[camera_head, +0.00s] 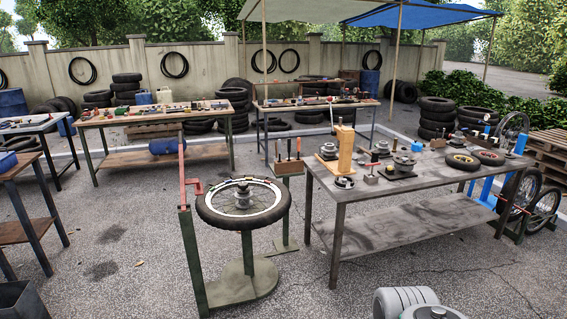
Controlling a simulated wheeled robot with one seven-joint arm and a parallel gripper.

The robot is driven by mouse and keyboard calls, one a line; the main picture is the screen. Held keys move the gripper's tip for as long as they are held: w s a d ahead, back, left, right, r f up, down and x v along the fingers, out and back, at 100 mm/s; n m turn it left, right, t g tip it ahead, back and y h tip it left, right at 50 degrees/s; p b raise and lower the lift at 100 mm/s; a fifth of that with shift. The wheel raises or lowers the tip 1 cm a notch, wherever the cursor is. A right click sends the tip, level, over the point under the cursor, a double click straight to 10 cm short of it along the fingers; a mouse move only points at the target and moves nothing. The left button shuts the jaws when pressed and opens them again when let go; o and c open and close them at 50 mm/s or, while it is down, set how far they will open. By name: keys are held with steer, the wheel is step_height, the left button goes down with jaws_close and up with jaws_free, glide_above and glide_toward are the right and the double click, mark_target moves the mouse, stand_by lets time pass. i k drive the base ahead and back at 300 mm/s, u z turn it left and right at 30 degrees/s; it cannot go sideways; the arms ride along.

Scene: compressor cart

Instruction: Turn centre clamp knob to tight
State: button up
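A wheel with a black tyre and pale rim (276,207) lies flat on a green stand (250,255). A grey knob-like centre clamp (242,196) stands up at the hub of this wheel. It is small here, and I cannot tell from this view how tight it is. My arm shows only as a pale grey rounded part at the bottom edge, right of centre. My gripper is not in view, and nothing is seen touching the clamp.
A red and green post (190,220) rises at the wheel's left. A metal workbench (350,190) with tools and small wheels stands close on the right. A tool block (289,165) is behind the wheel. Paved floor (130,270) is open at front left.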

mark_target(243, 189)
steer(key=u, duration=0.2)
steer(key=i, duration=2.55)
steer(key=u, duration=0.5)
steer(key=i, duration=1.15)
steer(key=u, duration=0.25)
